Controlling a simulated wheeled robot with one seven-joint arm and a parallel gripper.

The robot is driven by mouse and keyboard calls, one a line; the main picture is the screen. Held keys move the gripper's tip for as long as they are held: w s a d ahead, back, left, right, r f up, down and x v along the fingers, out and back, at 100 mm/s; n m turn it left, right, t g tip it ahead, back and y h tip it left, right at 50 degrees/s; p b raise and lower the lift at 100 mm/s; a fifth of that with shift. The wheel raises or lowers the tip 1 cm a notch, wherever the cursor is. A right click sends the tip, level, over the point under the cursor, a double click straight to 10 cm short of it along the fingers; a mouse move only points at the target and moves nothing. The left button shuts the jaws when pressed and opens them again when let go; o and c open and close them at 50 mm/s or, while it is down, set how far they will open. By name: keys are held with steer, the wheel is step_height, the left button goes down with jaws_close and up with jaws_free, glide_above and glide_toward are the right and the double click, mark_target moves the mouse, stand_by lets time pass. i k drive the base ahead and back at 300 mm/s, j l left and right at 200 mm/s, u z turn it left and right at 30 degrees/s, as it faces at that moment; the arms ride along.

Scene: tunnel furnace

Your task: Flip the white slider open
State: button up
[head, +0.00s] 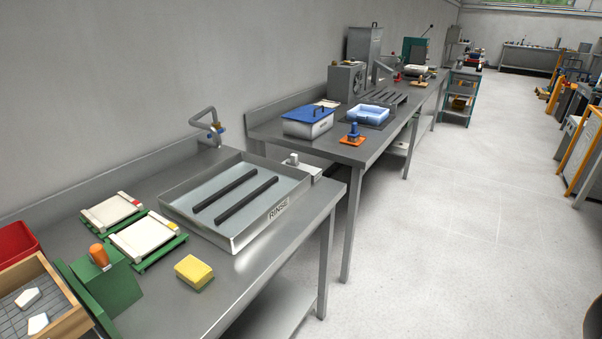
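I cannot clearly make out a white slider. A small pale block with an upright knob (293,159) sits at the far right corner of the rinse tray; it is too small to tell whether it is a slider or how it is set. The metal rinse tray (222,236) stands on the near steel bench, with two dark bars across it and a RINSE label on its front. My gripper is not in view.
A yellow sponge (194,272), white slabs on green frames (147,237), a green block with an orange knob (101,272) and a wooden box (68,299) crowd the near bench. A blue-lidded box (308,122) stands on the farther bench. Floor to the right (470,220) is clear.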

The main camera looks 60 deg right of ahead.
mark_target(293, 161)
steer(key=l+u, duration=0.15)
steer(key=l, duration=0.7)
steer(key=l+u, duration=0.15)
steer(key=l, duration=0.65)
steer(key=k+l+u, duration=0.15)
steer(key=l, duration=0.7)
